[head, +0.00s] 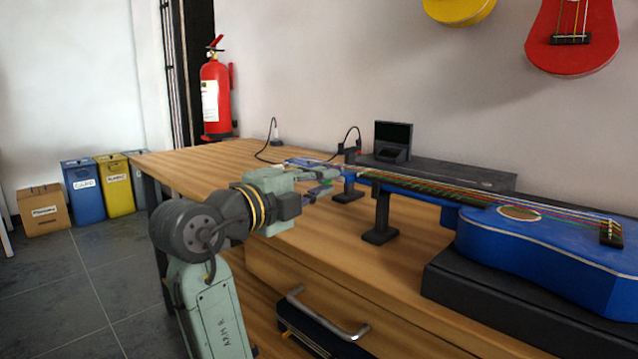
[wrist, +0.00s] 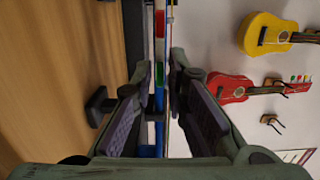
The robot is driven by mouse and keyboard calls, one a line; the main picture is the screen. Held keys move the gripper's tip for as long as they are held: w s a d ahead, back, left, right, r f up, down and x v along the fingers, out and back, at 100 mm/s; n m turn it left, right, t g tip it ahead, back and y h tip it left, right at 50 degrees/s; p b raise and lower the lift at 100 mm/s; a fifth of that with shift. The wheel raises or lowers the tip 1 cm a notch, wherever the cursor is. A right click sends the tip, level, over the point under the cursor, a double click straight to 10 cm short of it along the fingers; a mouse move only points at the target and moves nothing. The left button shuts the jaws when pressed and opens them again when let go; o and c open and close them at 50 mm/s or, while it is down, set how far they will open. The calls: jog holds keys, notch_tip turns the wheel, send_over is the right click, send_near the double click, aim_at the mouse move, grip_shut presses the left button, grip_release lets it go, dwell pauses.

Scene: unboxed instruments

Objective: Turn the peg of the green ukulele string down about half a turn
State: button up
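The blue ukulele (head: 545,258) lies on its back, its neck reaching left to the blue headstock (head: 300,161). Coloured strings run along it, a green one among them. My gripper (head: 328,182) is beside the headstock, on its near side. In the wrist view my gripper (wrist: 162,72) is open, one finger on each side of a narrow strip of the headstock with coloured parts. A green part (wrist: 159,75), which looks like the green peg, sits between the fingertips. Gaps show on both sides, so I see no grip. The peg's exact shape is unclear.
Dark stands (head: 381,222) hold the neck above the wooden bench (head: 215,165). A black block (head: 480,300) bears the body. A small dark device (head: 393,140) stands behind the neck. A drawer handle (head: 325,318) juts out in front.

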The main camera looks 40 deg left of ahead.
jog(key=shift+o, duration=1.1)
jog(key=s, duration=1.2)
jog(key=shift+a, duration=0.1)
